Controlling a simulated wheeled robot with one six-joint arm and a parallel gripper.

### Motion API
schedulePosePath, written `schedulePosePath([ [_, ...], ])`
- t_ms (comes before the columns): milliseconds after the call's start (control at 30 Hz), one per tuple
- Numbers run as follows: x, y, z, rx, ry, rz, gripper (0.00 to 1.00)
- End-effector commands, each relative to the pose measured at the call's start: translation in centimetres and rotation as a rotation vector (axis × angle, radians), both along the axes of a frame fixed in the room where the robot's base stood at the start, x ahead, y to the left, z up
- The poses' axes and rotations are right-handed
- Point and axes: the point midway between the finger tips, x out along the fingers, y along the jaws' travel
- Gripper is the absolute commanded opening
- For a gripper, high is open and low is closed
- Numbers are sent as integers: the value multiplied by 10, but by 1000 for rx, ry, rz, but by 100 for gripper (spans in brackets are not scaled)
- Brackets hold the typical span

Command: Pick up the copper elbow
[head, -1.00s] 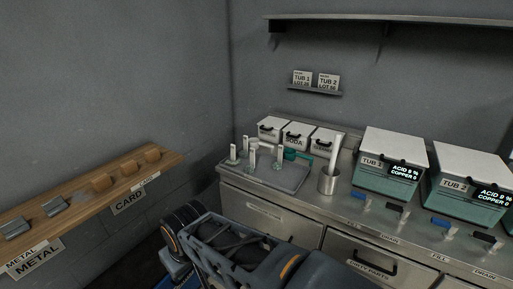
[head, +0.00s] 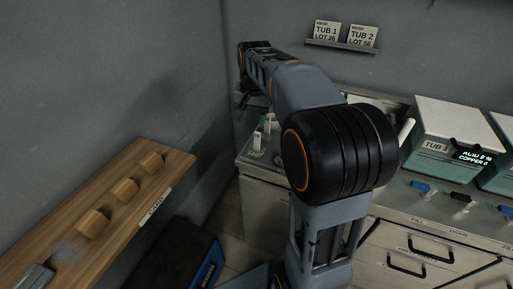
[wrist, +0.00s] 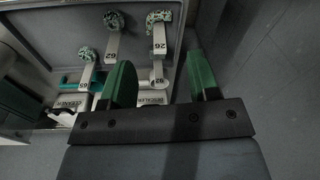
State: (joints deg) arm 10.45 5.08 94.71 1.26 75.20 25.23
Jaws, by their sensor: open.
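In the wrist view several mottled green, corroded pieces, (wrist: 114,20), (wrist: 158,17) and (wrist: 87,54), lie on a grey tray (wrist: 135,43), each with a pale numbered tag standing from it. I cannot tell which, if any, is the copper elbow; no bare copper shows. My gripper (wrist: 160,58) is open and empty, its two green fingers apart above the tray. In the head view my arm hides most of the tray and my gripper; a pale tag (head: 257,140) shows beside the arm.
A teal-handled tool (wrist: 70,82) and white lidded boxes (wrist: 70,107) border the tray. Tub 1 (head: 432,150) stands on the counter to the right. A wooden shelf (head: 120,215) with blocks is at the left. Walls close off the corner behind.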

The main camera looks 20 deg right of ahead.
Motion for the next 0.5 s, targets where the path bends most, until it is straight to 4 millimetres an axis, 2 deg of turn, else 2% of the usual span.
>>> schedulePosePath([
  [33, 13, -11, 2, 7, 18, -51, 55],
  [100, 25, -22, 4, 15, 38, -110, 55],
  [267, 42, -35, 1, 25, 65, -186, 55],
  [500, 47, -36, -38, 29, 75, -205, 55],
])
